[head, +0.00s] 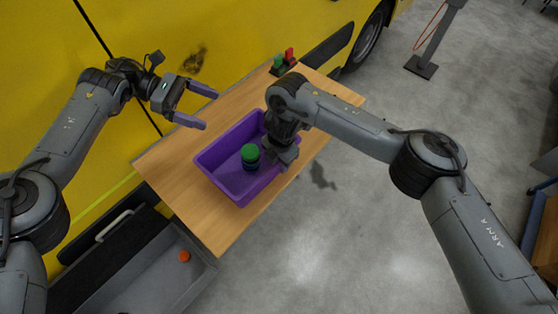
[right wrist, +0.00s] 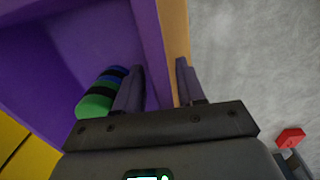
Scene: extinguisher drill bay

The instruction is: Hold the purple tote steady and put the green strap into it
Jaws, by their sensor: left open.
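The purple tote (head: 238,200) stands on the wooden table. A green-topped roll (head: 250,152), which looks like the green strap, is inside it near the right wall; in the right wrist view the roll (right wrist: 97,104) shows green, black and blue bands. My right gripper (head: 282,158) is at the tote's right wall. In the right wrist view its fingers (right wrist: 160,88) are apart, one inside the tote beside the roll, one outside, with the wall (right wrist: 149,45) between them. My left gripper (head: 205,107) is open and empty, above and behind the tote, apart from it.
Small green (head: 278,61) and red (head: 289,54) items stand at the table's back edge. The table (head: 165,170) has bare room left of the tote. A yellow vehicle (head: 190,35) stands behind. An orange object (head: 184,256) lies in a grey open bin in front. Open floor lies right.

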